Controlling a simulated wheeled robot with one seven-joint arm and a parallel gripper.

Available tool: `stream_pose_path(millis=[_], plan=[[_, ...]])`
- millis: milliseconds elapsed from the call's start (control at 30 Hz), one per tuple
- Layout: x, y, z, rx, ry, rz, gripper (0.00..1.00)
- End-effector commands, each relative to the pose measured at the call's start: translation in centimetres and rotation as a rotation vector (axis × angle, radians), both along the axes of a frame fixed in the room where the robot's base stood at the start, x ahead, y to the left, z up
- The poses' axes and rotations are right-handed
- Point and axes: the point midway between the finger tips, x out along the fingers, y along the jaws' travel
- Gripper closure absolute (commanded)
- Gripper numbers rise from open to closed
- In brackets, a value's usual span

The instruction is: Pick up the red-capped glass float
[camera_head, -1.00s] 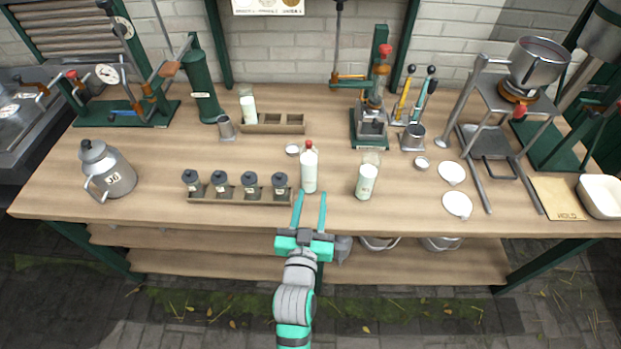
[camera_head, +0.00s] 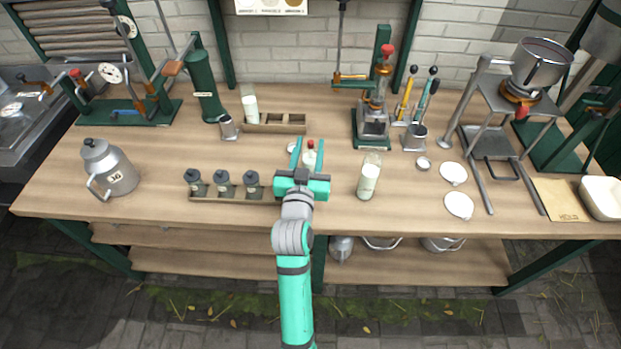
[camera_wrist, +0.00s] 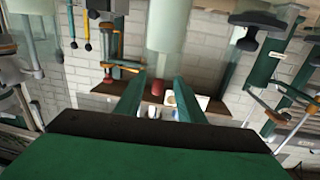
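The red-capped glass float (camera_head: 310,157), a clear tube with whitish contents and a red top, stands upright on the bench. My gripper (camera_head: 308,152) reaches over the bench's front edge with its fingers spread, one on each side of the float in the head view. The gripper body hides the float's lower part there. In the wrist view, which is upside down, the float (camera_wrist: 168,35) hangs from the top with its red cap between the fingertips (camera_wrist: 158,95). A gap shows between the cap and each finger, so it is not gripped.
A similar glass (camera_head: 368,180) without a red cap stands close on the right.

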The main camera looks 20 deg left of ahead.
Motion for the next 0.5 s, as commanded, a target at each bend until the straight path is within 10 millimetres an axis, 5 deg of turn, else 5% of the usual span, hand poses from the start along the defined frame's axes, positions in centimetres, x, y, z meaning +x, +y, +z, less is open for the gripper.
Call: stream_pose_path(millis=[300,500], plan=[[4.1,0.5,0.5,-0.001,0.000,0.000,0.65],[4.8,0.6,0.4,0.000,0.001,0.000,0.65]])
